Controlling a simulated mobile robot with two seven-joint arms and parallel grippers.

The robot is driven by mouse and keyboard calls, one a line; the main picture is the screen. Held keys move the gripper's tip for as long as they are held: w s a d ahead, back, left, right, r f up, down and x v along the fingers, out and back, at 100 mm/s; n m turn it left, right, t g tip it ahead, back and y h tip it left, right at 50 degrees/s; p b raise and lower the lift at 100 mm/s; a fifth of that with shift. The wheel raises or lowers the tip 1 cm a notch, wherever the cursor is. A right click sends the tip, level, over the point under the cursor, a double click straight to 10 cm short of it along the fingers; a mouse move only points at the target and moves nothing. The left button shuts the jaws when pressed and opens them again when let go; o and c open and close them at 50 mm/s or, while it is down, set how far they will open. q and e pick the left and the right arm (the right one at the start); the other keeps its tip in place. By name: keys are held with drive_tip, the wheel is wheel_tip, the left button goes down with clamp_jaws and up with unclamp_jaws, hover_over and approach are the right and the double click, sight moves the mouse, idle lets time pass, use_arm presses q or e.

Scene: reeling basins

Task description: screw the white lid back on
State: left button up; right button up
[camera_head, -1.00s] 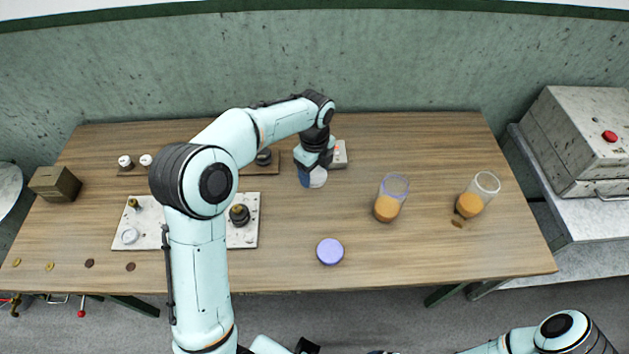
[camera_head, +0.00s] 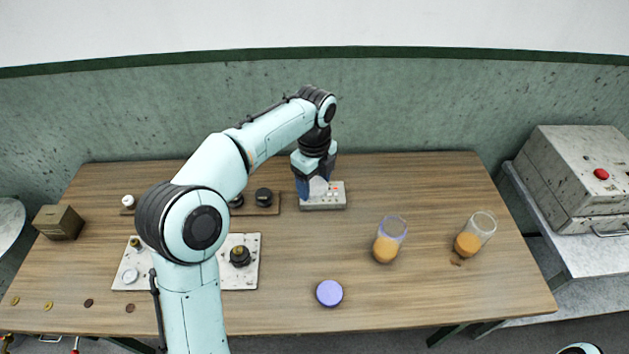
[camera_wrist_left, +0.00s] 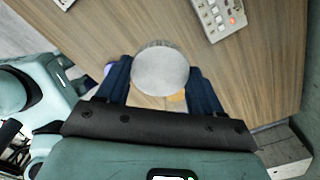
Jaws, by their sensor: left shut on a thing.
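My left gripper (camera_head: 314,190) is shut on the white lid (camera_head: 319,186), holding it above the table by a grey button box. In the left wrist view the lid (camera_wrist_left: 160,70) is a pale round disc between the two dark blue fingers (camera_wrist_left: 160,82). Two clear jars with orange contents stand on the right half of the table, both without lids: one with a purple rim (camera_head: 389,240) and one with a whitish rim (camera_head: 475,236). A purple lid (camera_head: 329,293) lies flat near the front edge. My right gripper is out of view.
The grey button box (camera_head: 322,199) is just below my left gripper. A white panel (camera_head: 240,274) with dark knobs, a dark wooden box (camera_head: 59,222) and small discs are on the left. Brown spill (camera_head: 456,261) lies by the whitish-rimmed jar. The table between is clear.

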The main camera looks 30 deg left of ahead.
use_arm(q)
drive_tip(key=shift+f, duration=0.1)
drive_tip(key=d+f+n, duration=0.2)
drive_tip(key=f+n, duration=0.3)
drive_tip(key=n, duration=0.1)
drive_tip(key=w+d+f+n, duration=0.1)
drive_tip(key=d+f+n, duration=0.2)
drive_tip(key=n, duration=0.4)
drive_tip(key=w+d+f+n, duration=0.1)
drive_tip(key=d+f+n, duration=0.2)
drive_tip(key=f+n, duration=0.3)
drive_tip(key=shift+f, duration=0.3)
drive_tip(key=shift+s+d+f+n, duration=0.1)
drive_tip(key=shift+d+f+n, duration=0.25)
drive_tip(key=shift+n, duration=0.45)
drive_tip(key=shift+a, duration=0.1)
